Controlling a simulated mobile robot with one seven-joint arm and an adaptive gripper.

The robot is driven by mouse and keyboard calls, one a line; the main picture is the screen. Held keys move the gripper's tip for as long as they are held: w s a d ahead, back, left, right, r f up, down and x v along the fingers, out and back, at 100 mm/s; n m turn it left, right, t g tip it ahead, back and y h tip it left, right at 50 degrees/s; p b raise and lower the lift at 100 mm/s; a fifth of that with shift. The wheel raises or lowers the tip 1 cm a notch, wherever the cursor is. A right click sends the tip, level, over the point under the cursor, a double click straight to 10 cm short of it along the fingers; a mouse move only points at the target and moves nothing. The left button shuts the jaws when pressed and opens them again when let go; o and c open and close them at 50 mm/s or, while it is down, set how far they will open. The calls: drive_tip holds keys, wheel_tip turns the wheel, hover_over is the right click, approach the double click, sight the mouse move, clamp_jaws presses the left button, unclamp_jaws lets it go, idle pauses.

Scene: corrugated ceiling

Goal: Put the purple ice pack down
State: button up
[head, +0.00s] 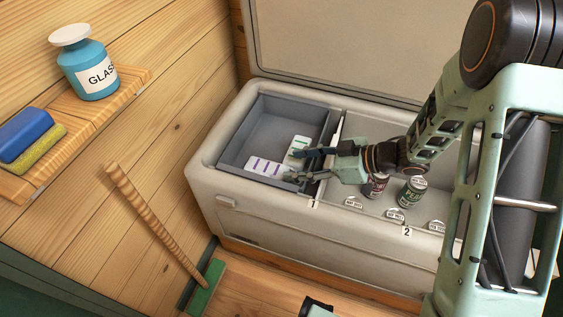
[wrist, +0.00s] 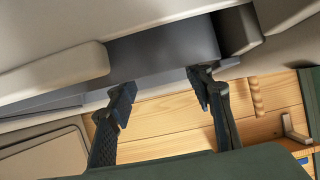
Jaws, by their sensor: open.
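The purple ice pack (head: 264,166), white with purple marks, lies in the grey tray (head: 232,152) at the left end of the open cool box. A similar white ice pack with green marks (head: 298,143) lies behind it to the right, in the same tray. My gripper (head: 293,165) reaches in from the right over the tray, at the right end of the purple pack. Its fingers are spread with nothing seen between them; they also show apart in the wrist view (wrist: 164,92). Neither pack shows in the wrist view. Whether a finger touches a pack is unclear.
The cool box (head: 250,218) has its lid (head: 335,40) raised behind. Cans, among them a green one (head: 412,191), stand right of the tray beneath my arm. A green broom (head: 205,290) leans at left. A shelf (head: 110,98) holds a blue jar (head: 88,70) and sponges.

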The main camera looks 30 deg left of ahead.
drive_tip(key=shift+v, duration=1.75)
